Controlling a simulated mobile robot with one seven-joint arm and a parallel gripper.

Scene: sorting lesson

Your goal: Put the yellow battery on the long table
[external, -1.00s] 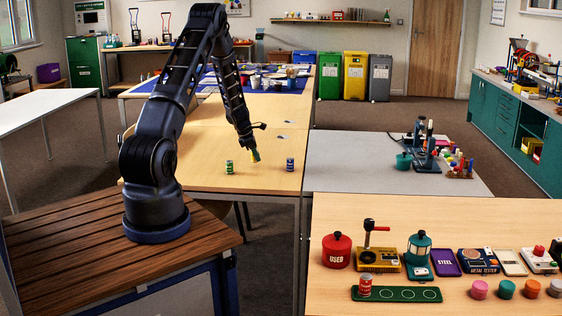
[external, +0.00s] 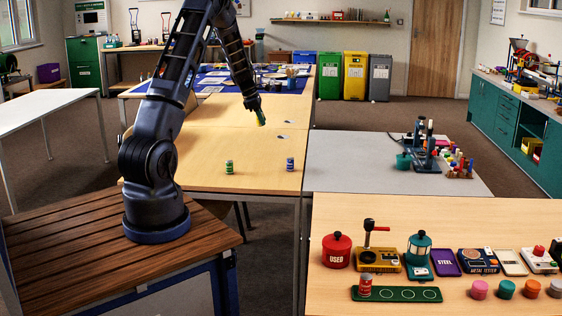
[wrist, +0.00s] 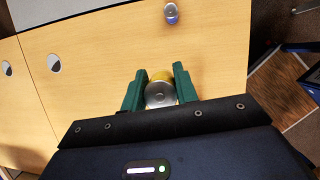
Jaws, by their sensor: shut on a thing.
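My gripper (external: 261,118) is raised over the long wooden table (external: 208,150), above its middle part. It is shut on the yellow battery (wrist: 160,88), which shows between the green fingers in the wrist view with its silver end toward the camera. In the external view the battery is a small yellow-green shape at the fingertips. A green battery (external: 229,167) and a blue battery (external: 290,164) stand upright on the near end of the table, apart from my gripper. The blue one also shows at the top of the wrist view (wrist: 171,13).
A blue mat (external: 212,84) with several items covers the table's far part. Small round inlays (external: 284,136) mark its right side. A grey table (external: 372,150) stands to the right. A closer table (external: 440,215) holds a red pot (external: 337,251) and testers. The table's middle is mostly clear.

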